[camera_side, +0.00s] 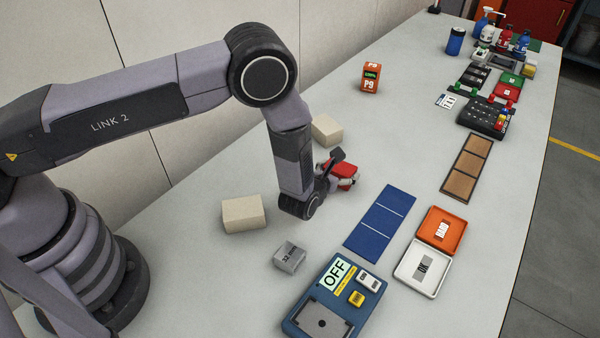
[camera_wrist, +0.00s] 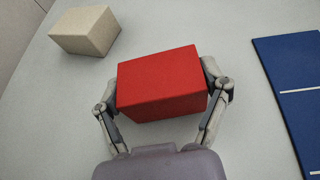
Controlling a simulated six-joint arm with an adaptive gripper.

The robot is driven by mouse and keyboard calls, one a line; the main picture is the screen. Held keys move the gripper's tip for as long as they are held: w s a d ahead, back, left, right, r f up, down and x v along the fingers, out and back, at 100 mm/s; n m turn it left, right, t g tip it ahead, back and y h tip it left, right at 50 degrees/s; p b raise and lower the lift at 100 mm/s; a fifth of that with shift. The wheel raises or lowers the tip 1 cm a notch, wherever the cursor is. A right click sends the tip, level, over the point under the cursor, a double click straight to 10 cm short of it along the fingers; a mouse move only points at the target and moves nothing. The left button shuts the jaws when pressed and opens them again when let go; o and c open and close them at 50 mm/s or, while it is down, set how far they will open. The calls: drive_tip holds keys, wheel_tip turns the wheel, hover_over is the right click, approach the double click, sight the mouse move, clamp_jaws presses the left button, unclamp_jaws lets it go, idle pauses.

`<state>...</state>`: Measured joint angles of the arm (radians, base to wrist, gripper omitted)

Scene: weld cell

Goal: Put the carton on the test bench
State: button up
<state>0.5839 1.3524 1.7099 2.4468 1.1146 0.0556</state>
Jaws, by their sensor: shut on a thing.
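My gripper (camera_side: 336,180) is shut on a red box (camera_wrist: 160,83), with one finger on each side of it in the wrist view. The box (camera_side: 345,170) is partly hidden by my gripper in the side view, low over or on the pale table; I cannot tell if it touches. The red box looks plain, and no label shows. A blue unit with an OFF sign (camera_side: 328,294) lies at the front of the table. I cannot tell whether it is the test bench.
Beige blocks stand left (camera_side: 243,215) and behind my gripper (camera_side: 327,130). A grey block (camera_side: 289,256), blue panel (camera_side: 380,222), brown panel (camera_side: 467,168), orange tray (camera_side: 462,222) and white tray (camera_side: 402,272) lie around. An orange P9 box (camera_side: 371,78) stands farther back.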

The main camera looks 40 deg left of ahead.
drive_tip(key=shift+f, duration=0.15)
drive_tip(key=o, duration=1.2)
drive_tip(key=shift+c, duration=0.2)
